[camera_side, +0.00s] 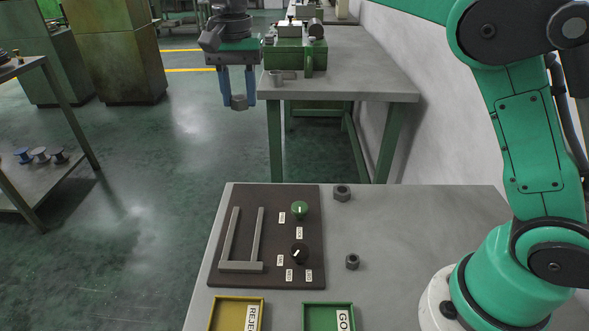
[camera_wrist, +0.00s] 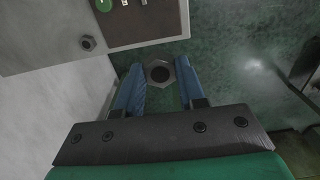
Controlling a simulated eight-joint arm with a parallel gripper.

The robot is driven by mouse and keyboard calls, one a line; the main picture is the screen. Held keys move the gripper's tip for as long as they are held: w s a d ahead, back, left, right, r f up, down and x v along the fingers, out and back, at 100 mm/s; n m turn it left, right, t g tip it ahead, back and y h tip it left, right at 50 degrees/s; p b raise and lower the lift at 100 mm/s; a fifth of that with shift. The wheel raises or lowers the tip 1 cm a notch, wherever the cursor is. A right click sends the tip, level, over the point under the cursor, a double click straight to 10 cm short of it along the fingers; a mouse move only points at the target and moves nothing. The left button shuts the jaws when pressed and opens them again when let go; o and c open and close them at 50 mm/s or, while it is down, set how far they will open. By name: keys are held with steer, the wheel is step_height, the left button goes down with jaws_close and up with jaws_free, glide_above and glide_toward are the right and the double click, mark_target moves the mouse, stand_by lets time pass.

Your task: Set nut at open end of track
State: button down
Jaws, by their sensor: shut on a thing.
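My gripper (camera_side: 238,91) points down with its two blue fingers shut on a grey hex nut (camera_side: 239,103). In the wrist view the nut (camera_wrist: 160,72) sits between the fingertips (camera_wrist: 160,88), its hole facing the camera and the green floor behind it. The track (camera_side: 257,236) is a grey U of two rails on a dark brown board (camera_side: 310,225). Its closed end is the near crossbar, and its open end faces the far edge. The held nut appears well above and beyond that open end. The channel between the rails is empty.
Two loose nuts, one at the back (camera_side: 342,193) and one nearer (camera_side: 352,262), stand on the grey table (camera_side: 420,235). The board carries a green knob (camera_side: 299,210) and a black knob (camera_side: 299,253). A yellow tray (camera_side: 237,314) and a green tray (camera_side: 328,317) sit at the front.

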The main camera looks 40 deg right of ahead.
mark_target(252, 197)
step_height(252, 197, down, 19)
stand_by(0.4)
steer(key=shift+f, duration=0.15)
steer(key=c, duration=0.5)
jaws_free()
